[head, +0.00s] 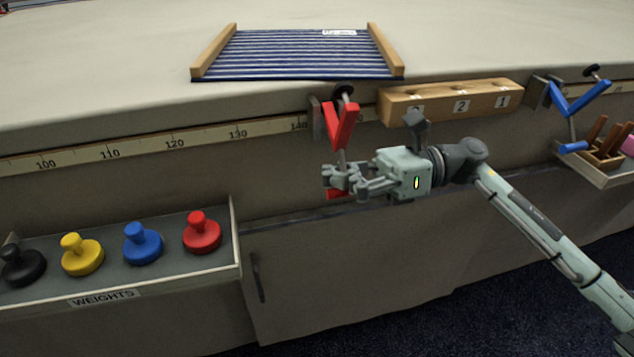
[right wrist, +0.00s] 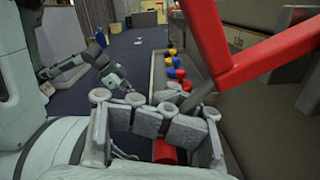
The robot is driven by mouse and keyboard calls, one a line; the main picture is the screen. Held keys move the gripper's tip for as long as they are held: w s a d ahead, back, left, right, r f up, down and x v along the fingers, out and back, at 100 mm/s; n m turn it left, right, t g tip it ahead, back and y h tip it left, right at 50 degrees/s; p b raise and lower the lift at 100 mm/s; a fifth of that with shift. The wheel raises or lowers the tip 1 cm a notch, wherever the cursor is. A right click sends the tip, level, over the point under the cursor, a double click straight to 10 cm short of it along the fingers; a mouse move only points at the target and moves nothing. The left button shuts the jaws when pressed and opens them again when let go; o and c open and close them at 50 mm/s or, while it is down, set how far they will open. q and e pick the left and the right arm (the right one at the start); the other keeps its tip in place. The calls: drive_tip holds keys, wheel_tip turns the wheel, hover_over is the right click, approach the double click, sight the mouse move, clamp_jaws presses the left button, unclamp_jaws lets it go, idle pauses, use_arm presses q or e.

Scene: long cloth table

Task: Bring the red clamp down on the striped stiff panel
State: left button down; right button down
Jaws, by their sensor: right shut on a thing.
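The striped stiff panel (head: 290,55), dark blue with white lines, lies flat on the cloth table between two wooden side strips. The red clamp (head: 346,122) is mounted at the table's front edge, in front of the panel's right part. Its red frame fills the upper right of the right wrist view (right wrist: 265,55). My right gripper (head: 345,182) is shut on the lower part of the clamp, below the edge; a red end (right wrist: 165,152) shows between its fingers. My left gripper seems to be the pale one (right wrist: 118,80) at left in the right wrist view, too small to read.
A wooden block (head: 455,101) with numbered holes sits on the front edge right of the clamp. A blue clamp (head: 578,98) is further right, above a small tray (head: 612,178). A weights tray (head: 120,290) with coloured knobs hangs at lower left.

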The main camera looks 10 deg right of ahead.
drive_tip(key=shift+s+a+f+g, duration=0.25)
drive_tip(key=shift+s+f+g, duration=0.05)
drive_tip(key=shift+s+f, duration=0.35)
drive_tip(key=c, duration=1.5)
unclamp_jaws()
drive_tip(key=shift+r, duration=0.1)
drive_tip(key=shift+w+d+r+b, duration=0.1)
drive_tip(key=shift+w+d+b, duration=0.15)
drive_tip(key=shift+d+b, duration=0.35)
drive_tip(key=shift+w+d+r+b, duration=0.1)
drive_tip(key=shift+w+d+b, duration=0.15)
drive_tip(key=shift+d, duration=0.65)
drive_tip(key=shift+d+b, duration=1.3)
drive_tip(key=shift+d, duration=1.15)
drive_tip(key=shift+d+r+b, duration=0.35)
drive_tip(key=shift+d, duration=0.5)
